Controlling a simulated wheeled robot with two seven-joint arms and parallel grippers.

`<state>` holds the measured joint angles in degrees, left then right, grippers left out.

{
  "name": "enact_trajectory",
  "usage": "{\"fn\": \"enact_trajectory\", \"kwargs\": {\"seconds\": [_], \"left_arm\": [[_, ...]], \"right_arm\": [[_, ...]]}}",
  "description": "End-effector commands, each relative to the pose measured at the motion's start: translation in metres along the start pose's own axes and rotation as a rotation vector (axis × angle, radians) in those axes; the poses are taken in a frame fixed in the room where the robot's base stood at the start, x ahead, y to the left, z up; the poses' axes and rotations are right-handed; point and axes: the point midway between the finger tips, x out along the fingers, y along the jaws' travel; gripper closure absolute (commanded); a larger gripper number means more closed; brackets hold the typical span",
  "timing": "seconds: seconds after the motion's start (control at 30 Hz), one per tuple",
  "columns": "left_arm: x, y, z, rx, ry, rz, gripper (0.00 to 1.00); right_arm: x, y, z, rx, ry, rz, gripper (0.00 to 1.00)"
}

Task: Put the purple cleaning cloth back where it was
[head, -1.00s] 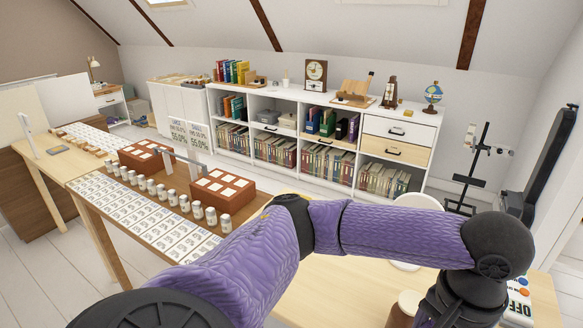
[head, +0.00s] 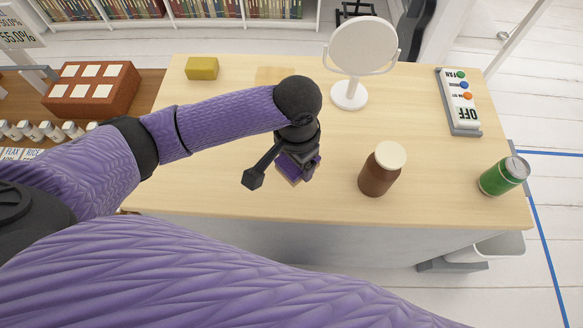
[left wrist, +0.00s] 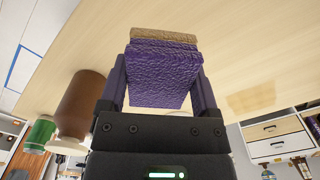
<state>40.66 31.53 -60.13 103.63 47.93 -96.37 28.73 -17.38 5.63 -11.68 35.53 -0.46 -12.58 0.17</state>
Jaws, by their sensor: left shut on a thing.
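The purple cleaning cloth (left wrist: 160,75) is a thick folded block with a tan layer (left wrist: 165,36) along its far edge. My left gripper (left wrist: 158,90) is shut on it, with one finger on each side. In the head view the left gripper (head: 297,165) points down over the front middle of the light wood desk (head: 230,175). The cloth (head: 313,165) shows there only partly behind the gripper; I cannot tell whether it touches the desk. A darker tan rectangular patch (head: 276,75) marks the desk's back part, and it also shows in the left wrist view (left wrist: 250,98). My right gripper is out of view.
A brown jar with a cream lid (head: 379,170) stands just right of my left gripper. A green can (head: 504,176) is at the right edge. A round white mirror (head: 362,50), a switch panel (head: 459,100) and a yellow block (head: 201,68) stand farther back. The desk's left middle is clear.

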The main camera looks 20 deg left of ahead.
Motion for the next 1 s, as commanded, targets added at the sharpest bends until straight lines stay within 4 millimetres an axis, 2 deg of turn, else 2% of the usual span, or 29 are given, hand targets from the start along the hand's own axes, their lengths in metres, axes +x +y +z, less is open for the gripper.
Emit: {"fn": "enact_trajectory", "kwargs": {"seconds": [0.03, 0.23, 0.57, 0.6, 0.7, 0.93, 1.0], "left_arm": [[0.015, 0.000, 0.001, -0.001, -0.004, 0.000, 0.67], [0.056, 0.000, 0.000, -0.002, -0.003, 0.000, 0.67], [0.057, 0.000, 0.000, -0.003, 0.000, -0.001, 0.67], [0.057, 0.000, 0.000, -0.003, 0.000, -0.001, 0.18], [0.057, -0.001, 0.000, -0.002, 0.001, -0.001, 0.00], [0.055, -0.001, 0.000, -0.002, 0.002, -0.001, 0.00], [0.044, -0.001, -0.001, -0.002, 0.003, -0.001, 0.00]], "right_arm": [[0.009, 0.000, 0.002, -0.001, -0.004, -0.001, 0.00], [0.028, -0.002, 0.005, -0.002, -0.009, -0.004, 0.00], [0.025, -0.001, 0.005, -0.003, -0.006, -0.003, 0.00], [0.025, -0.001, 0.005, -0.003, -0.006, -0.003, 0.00], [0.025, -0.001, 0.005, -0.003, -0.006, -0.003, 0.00], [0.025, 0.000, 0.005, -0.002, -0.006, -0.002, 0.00], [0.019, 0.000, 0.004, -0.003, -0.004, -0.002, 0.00]]}}
